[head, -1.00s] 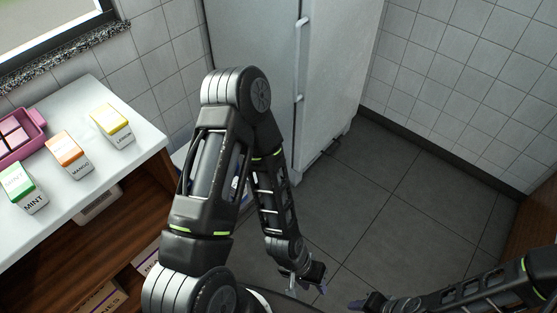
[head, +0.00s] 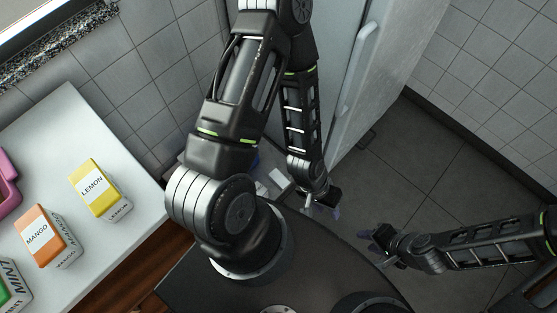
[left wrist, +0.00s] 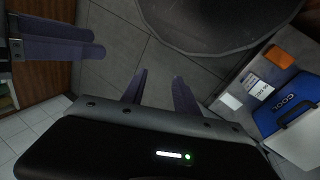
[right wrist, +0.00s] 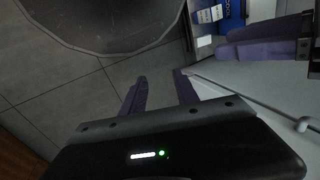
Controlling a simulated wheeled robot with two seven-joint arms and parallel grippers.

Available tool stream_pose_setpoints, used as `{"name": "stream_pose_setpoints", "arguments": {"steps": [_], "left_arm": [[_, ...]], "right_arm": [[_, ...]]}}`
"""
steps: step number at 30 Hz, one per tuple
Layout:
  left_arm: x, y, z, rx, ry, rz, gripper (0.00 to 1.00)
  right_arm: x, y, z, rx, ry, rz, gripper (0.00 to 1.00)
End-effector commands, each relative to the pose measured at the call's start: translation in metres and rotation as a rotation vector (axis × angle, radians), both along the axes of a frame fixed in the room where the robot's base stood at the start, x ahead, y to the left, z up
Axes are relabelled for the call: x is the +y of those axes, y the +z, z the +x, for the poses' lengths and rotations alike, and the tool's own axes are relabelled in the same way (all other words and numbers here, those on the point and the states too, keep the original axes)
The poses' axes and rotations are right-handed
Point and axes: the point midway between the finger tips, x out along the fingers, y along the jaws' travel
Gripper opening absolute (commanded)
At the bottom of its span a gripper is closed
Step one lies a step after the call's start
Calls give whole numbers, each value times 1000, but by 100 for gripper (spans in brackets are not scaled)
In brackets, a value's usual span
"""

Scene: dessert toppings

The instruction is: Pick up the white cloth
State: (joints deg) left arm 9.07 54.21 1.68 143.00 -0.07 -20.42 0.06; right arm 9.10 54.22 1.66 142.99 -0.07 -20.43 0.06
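I cannot make out a white cloth in any view. My left gripper (head: 325,203) hangs over the floor near the fridge in the head view. Its fingers (left wrist: 160,80) stand apart with nothing between them in the left wrist view. My right gripper (head: 372,242) is a little to the right and lower, also over the floor. Its fingers (right wrist: 160,80) are apart and empty in the right wrist view. The two grippers are close together, not touching.
A white counter (head: 110,135) at left holds a lemon box (head: 98,188), a mango box (head: 45,235), a partly cut-off mint box and a pink tray (head: 6,185). The fridge (head: 385,70) stands behind. A blue cooler (left wrist: 285,105) and small boxes sit low. Grey floor (head: 425,165) is clear.

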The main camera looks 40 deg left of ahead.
Motion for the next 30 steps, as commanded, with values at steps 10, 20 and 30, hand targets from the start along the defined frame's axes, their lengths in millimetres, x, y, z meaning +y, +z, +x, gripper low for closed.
{"name": "stream_pose_setpoints", "arguments": {"steps": [10, 20, 30], "left_arm": [[6, -16, 4, -3, -7, 13, 54], [73, -142, 41, -15, -90, 135, 81], [192, -291, 95, -9, -224, 301, 100]], "right_arm": [[0, -13, 1, -2, -1, 0, 36], [-5, -125, 7, -14, -16, -9, 36], [-13, -282, 19, -37, -40, -24, 36]]}}
